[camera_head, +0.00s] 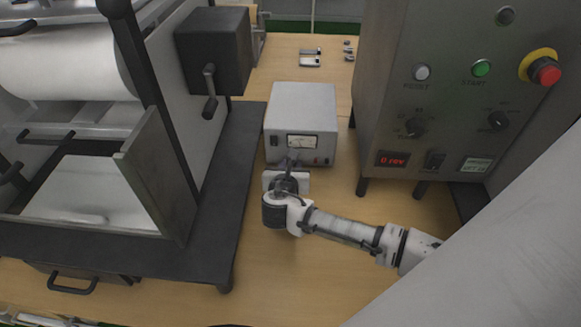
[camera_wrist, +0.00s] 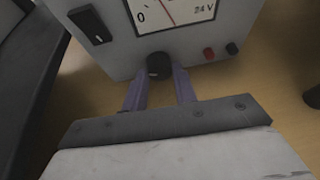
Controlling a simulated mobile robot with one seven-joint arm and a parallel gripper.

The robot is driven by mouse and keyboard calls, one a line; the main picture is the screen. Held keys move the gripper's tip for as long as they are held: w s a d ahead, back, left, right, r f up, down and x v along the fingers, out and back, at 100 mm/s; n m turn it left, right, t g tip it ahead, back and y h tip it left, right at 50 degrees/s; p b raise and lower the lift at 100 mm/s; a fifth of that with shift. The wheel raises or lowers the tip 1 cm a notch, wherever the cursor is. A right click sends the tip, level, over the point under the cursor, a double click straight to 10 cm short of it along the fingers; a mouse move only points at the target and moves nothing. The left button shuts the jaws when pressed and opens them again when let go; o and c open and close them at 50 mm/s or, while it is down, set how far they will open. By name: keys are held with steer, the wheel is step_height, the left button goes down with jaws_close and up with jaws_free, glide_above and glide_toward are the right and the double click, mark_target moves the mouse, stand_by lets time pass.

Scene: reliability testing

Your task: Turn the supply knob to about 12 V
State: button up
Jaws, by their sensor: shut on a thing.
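The power supply is a light grey box (camera_head: 302,108) on the wooden table in the head view. Its front carries a dial meter (camera_head: 302,141). In the wrist view the meter (camera_wrist: 175,10) shows "0" at left and "24 V" at right; a red needle stands near its middle, with the top cut off. The black supply knob (camera_wrist: 159,65) is below the meter. My gripper (camera_wrist: 159,80) is shut on the knob, with a finger on either side of it. In the head view my gripper (camera_head: 290,165) is at the supply's front and hides the knob.
A black rocker switch (camera_wrist: 90,25) and red and black terminals (camera_wrist: 209,53) flank the knob. A large machine with a dark base (camera_head: 215,200) stands left. A grey control cabinet (camera_head: 450,60) stands right. Bare table (camera_head: 270,265) lies in front.

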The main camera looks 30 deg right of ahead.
steer(key=m+b, duration=0.1)
steer(key=m+t+y+b, duration=0.1)
steer(key=b, duration=0.1)
steer(key=m+y+b, duration=0.1)
steer(key=m, duration=0.1)
steer(key=shift+s+d+f+t, duration=0.15)
steer(key=shift+d+f+t, duration=0.1)
steer(key=shift+t, duration=0.15)
steer(key=m+t+y+b, duration=0.1)
steer(key=m+b, duration=0.1)
steer(key=b, duration=0.1)
steer(key=shift+r+m+t+b, duration=0.15)
steer(key=shift+m+t+b, duration=0.15)
steer(key=shift+b, duration=0.15)
steer(key=shift+y, duration=0.3)
steer(key=o, duration=1)
steer(key=shift+c, duration=0.2)
steer(key=shift+s, duration=0.1)
